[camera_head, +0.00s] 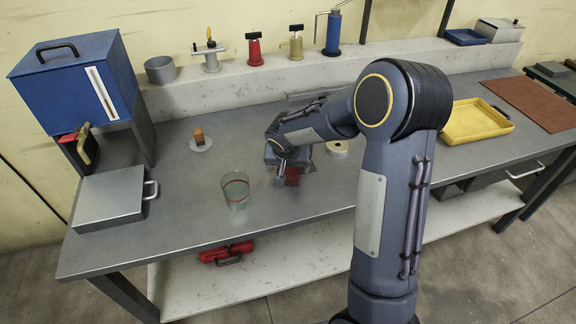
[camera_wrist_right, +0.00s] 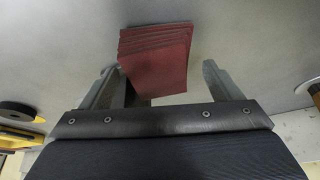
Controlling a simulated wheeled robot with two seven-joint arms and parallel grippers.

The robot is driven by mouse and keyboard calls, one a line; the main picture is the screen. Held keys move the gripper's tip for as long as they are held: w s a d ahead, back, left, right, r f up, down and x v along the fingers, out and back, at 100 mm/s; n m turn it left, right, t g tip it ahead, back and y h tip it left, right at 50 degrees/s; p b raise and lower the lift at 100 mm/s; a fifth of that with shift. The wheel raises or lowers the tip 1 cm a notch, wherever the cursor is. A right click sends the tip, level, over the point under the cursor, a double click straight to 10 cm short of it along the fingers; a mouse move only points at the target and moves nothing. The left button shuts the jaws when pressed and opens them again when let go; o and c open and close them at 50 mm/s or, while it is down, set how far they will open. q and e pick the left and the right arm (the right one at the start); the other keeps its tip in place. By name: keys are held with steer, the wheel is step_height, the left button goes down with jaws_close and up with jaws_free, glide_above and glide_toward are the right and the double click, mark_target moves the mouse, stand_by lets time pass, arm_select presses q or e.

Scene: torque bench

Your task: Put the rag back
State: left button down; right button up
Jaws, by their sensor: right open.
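The dark red rag (camera_head: 292,176), folded into several layers, shows below my right gripper (camera_head: 288,172) on the grey bench, partly hidden by the gripper. In the right wrist view the rag (camera_wrist_right: 160,58) lies at the fingertips of my right gripper (camera_wrist_right: 160,75). The jaws are open. The rag overlaps the left finger in that view, and a gap shows between it and the right finger. I cannot tell whether either finger touches it. My left gripper is not in view.
A clear glass (camera_head: 236,192) stands left of the right gripper. An orange-brown block on a pale disc (camera_head: 201,146) and a pale roll (camera_head: 337,148) are nearby. A grey box (camera_head: 108,198), blue tank (camera_head: 70,80) and yellow tray (camera_head: 475,121) stand farther out. The front bench is clear.

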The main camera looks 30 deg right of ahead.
steer(key=v, duration=1.2)
steer(key=s+a+n+t+y, duration=0.1)
steer(key=s+a+n+y, duration=0.1)
steer(key=s, duration=1)
steer(key=s+a+r+n+y, duration=0.1)
steer(key=s+a+n+y, duration=0.2)
steer(key=s+a, duration=0.4)
steer(key=s+y, duration=0.1)
steer(key=s, duration=0.4)
steer(key=shift+s+t+y, duration=0.3)
steer(key=shift+t, duration=0.1)
